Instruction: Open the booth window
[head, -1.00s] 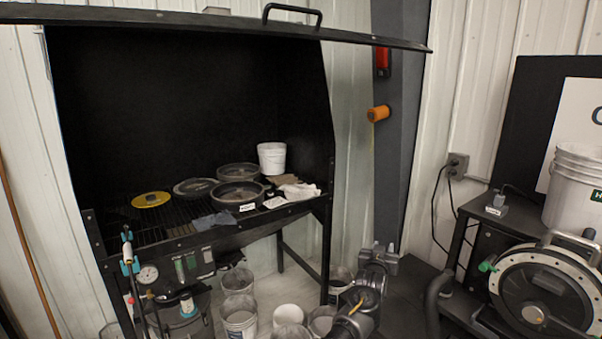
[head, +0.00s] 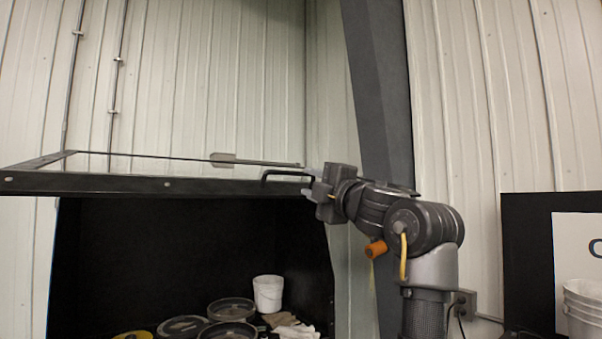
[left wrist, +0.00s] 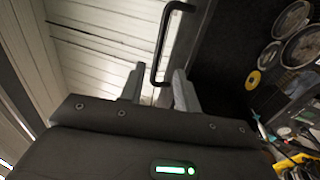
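The booth window (head: 120,184), a black-framed glass panel, stands out roughly level above the booth's dark opening in the head view. Its black bar handle (head: 285,173) is at the right end of the front edge. My left gripper (head: 314,183) is at the handle's right end, with its arm rising from the lower right. In the left wrist view the handle (left wrist: 161,45) runs down into the gap between the two spread fingers of this gripper (left wrist: 158,70). I cannot tell whether a finger touches it. My right gripper is not in view.
Inside the booth (head: 150,255) are several round dark pans (head: 228,310) and a white bucket (head: 268,293). A grey column (head: 375,80) and an orange knob (head: 376,248) are behind my arm. A white bucket (head: 585,305) stands at the far right.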

